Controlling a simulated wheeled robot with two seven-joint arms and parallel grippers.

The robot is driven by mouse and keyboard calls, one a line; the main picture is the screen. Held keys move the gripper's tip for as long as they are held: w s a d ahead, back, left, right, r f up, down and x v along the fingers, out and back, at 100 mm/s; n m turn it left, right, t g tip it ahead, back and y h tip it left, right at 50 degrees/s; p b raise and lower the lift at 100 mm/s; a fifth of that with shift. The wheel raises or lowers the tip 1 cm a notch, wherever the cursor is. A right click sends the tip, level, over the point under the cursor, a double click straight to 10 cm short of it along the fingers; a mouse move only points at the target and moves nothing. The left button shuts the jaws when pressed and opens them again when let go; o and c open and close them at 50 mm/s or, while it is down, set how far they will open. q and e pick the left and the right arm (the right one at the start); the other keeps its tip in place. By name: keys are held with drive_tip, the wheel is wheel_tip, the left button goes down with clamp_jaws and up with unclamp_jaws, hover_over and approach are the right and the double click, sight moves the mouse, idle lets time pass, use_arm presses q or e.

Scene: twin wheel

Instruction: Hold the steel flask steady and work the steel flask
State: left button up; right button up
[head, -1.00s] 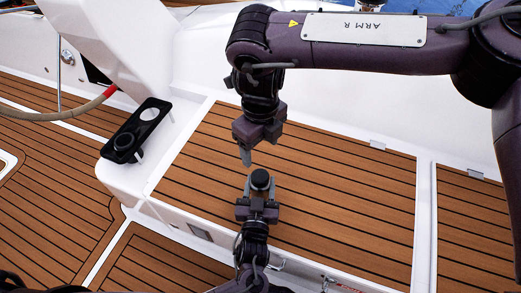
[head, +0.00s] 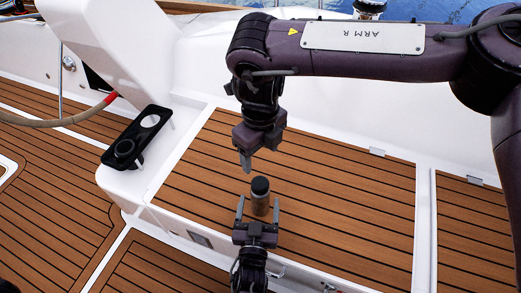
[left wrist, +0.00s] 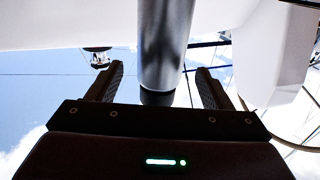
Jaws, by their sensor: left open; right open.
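The steel flask (head: 261,205) is a grey cylinder with a black cap, upright over the teak seat. My left gripper (head: 258,199) is open below it in the head view, with one finger on each side of the flask and gaps between. In the left wrist view the flask's shiny body (left wrist: 166,40) comes down between the spread fingers, its dark end (left wrist: 157,97) close to the palm. My right gripper (head: 245,161) points down above and slightly left of the cap, clear of it. Its fingers look close together and hold nothing.
A black cup holder (head: 137,137) is mounted beside the white pedestal (head: 105,45) at the left. The teak seat (head: 340,200) is bare to the right of the flask, with a white hull wall behind it. A hose (head: 60,122) hangs at the far left.

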use_arm(q)
drive_tip(key=shift+s, duration=1.7)
